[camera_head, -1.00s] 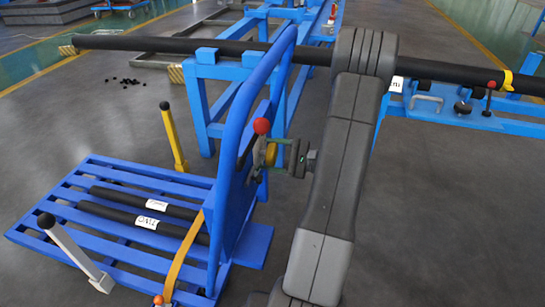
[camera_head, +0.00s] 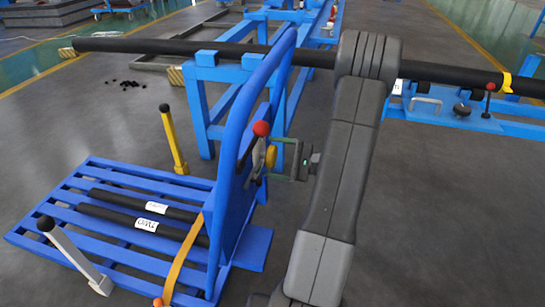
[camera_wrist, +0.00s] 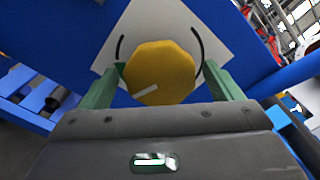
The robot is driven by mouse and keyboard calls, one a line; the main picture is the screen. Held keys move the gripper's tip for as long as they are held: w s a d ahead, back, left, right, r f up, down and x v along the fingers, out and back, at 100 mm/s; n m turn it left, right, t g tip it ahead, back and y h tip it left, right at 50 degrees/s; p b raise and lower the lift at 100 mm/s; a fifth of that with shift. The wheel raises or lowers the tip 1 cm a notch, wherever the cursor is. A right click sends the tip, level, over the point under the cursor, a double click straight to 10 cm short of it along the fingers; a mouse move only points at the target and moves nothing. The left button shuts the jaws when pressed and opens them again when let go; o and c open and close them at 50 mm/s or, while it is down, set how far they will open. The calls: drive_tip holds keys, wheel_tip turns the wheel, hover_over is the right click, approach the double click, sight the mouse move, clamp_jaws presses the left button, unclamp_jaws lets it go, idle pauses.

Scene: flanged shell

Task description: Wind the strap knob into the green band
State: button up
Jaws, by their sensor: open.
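The strap knob (camera_wrist: 158,76) is yellow and many-sided, with a pale pointer line toward its lower left. It sits on a white plate (camera_wrist: 214,32) with black arcs on both sides; I can make out no green band there. In the head view the knob (camera_head: 271,156) shows on the blue upright panel. My gripper (camera_head: 283,159) is at the knob; in the wrist view its green fingers (camera_wrist: 164,73) stand open on both sides of it. Whether they touch it I cannot tell. A yellow-orange strap (camera_head: 181,258) runs down over black bars.
A red-topped lever (camera_head: 261,129) stands close above the knob. A blue hoop frame (camera_head: 242,100) rises beside it. Open floor lies to the right.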

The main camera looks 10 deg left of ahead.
drive_tip(key=d+p, duration=0.2)
drive_tip(key=d, duration=1)
drive_tip(key=shift+s+d+p, duration=0.2)
drive_tip(key=shift+d+p, duration=0.1)
drive_tip(key=shift+d, duration=0.1)
drive_tip(key=a+b, duration=0.1)
drive_tip(key=a, duration=0.6)
drive_tip(key=a+b, duration=0.2)
drive_tip(key=a, duration=0.5)
drive_tip(key=shift+w, duration=0.2)
drive_tip(key=shift+d, duration=0.1)
